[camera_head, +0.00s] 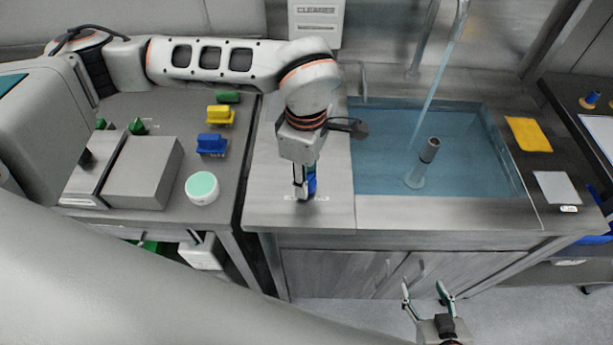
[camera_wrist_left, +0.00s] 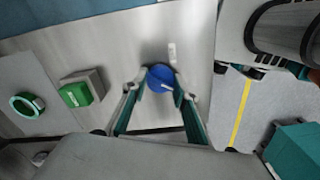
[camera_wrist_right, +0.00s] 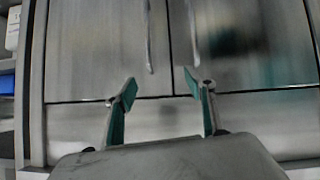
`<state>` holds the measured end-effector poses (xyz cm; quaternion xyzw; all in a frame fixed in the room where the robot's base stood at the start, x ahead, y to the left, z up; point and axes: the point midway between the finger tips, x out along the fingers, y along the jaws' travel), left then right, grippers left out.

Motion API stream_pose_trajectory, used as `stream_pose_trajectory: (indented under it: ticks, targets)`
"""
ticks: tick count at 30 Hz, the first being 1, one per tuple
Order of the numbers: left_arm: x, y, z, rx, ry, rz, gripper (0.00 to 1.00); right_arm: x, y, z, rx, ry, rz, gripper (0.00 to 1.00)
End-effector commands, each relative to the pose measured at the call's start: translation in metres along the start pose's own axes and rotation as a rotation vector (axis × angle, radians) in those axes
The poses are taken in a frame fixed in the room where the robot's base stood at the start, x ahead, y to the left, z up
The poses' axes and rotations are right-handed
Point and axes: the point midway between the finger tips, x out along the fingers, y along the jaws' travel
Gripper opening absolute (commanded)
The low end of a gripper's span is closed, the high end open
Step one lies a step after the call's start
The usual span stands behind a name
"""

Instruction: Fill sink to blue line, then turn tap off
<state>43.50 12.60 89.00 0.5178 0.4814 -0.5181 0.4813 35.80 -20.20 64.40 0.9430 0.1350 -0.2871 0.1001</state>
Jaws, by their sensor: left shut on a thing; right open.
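The sink (camera_head: 519,190) holds blue water (camera_head: 385,150). A thin pale blue stream (camera_head: 430,95) runs down from the metal tap spout (camera_head: 461,15) into it. An upright grey pipe (camera_head: 430,150) stands in the water. I cannot make out a blue line. My left gripper (camera_head: 304,190) points down at the counter left of the sink and is shut on a round blue knob (camera_head: 312,183). The knob also shows between its fingers in the left wrist view (camera_wrist_left: 160,77). My right gripper (camera_head: 428,290) is open and empty in front of the cabinet doors; it also shows in the right wrist view (camera_wrist_right: 160,88).
A cleaner dispenser (camera_head: 316,22) hangs on the back wall. A yellow cloth (camera_head: 528,134) and a grey pad (camera_head: 556,187) lie right of the sink. The left bench has a yellow block (camera_head: 220,116), a blue block (camera_head: 211,144) and a round white-green container (camera_head: 202,187).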

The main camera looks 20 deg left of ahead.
Motion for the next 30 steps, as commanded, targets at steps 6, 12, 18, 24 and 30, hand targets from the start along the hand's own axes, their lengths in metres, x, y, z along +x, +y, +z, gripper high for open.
stream_pose_trajectory:
  ticks: [6, 12, 18, 24, 30]
  targets:
    - [0.001, 0.000, 0.000, -0.194, 0.001, 0.000, 0.07, 0.004, -0.002, 0.009, 0.001, -0.004, -0.001, 0.54]
    - [0.001, 0.000, 0.000, -0.384, 0.000, 0.000, 0.07, 0.007, -0.003, 0.014, 0.002, -0.006, -0.002, 0.54]
    - [0.001, -0.001, 0.000, -0.574, 0.000, 0.000, 0.07, 0.009, -0.004, 0.021, 0.003, -0.011, -0.004, 0.54]
    - [0.001, -0.001, 0.000, -0.764, 0.000, 0.001, 0.07, 0.011, -0.005, 0.026, 0.003, -0.016, -0.005, 0.54]
    - [0.001, -0.001, 0.001, -0.953, 0.000, 0.001, 0.07, 0.012, -0.005, 0.029, -0.001, -0.018, -0.004, 0.54]
